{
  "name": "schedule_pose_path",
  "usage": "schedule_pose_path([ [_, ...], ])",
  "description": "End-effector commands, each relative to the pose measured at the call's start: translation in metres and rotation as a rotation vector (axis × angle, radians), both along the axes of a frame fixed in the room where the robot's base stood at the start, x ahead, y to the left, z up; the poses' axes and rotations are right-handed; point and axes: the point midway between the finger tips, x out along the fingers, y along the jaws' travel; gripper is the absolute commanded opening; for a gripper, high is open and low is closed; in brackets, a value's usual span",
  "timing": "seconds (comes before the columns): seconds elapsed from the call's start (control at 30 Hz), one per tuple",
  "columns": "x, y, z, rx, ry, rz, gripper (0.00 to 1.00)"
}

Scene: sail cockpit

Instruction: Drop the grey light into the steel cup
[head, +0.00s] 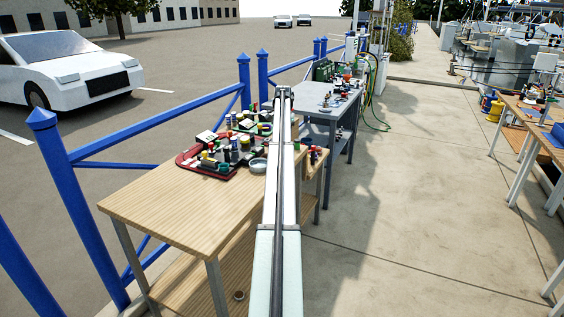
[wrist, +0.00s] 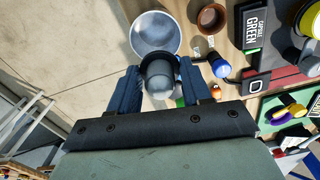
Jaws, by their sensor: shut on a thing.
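My gripper (wrist: 159,76) is shut on the grey light (wrist: 160,84), a small rounded grey piece with a dark collar, held between the two blue-grey fingers. The steel cup (wrist: 155,33) is a round, shiny open vessel just beyond the fingertips in the wrist view. The held light overlaps its near rim there, and I cannot tell the height between them. In the head view the steel cup (head: 258,165) stands near the right edge of the wooden table, left of my arm. The light is not clear in the head view.
A brown cup (wrist: 211,18) and a blue-capped item (wrist: 219,67) stand beside the steel cup. A red tray (head: 190,160) with several small items lies on the wooden table (head: 170,205). A grey table (head: 330,108) stands behind. The table's near part is bare.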

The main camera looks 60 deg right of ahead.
Motion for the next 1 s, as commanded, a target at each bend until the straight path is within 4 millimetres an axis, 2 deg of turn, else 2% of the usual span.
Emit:
schedule_pose_path([
  [0.03, 0.0, 0.0, 0.0, 0.0, 0.0, 0.0, 0.18],
  [0.07, 0.0, 0.0, 0.0, 0.0, 0.0, 0.0, 0.5],
  [0.37, 0.0, 0.0, 0.0, 0.0, 0.0, 0.0, 0.78],
  [0.6, 0.0, 0.0, 0.001, 0.0, 0.0, 0.0, 0.78],
  [0.73, 0.0, 0.0, 0.008, -0.001, 0.0, 0.0, 0.78],
  [0.87, 0.0, -0.001, 0.025, -0.001, 0.0, 0.0, 0.78],
  [1.0, 0.001, -0.001, 0.052, -0.002, -0.001, 0.0, 0.78],
])
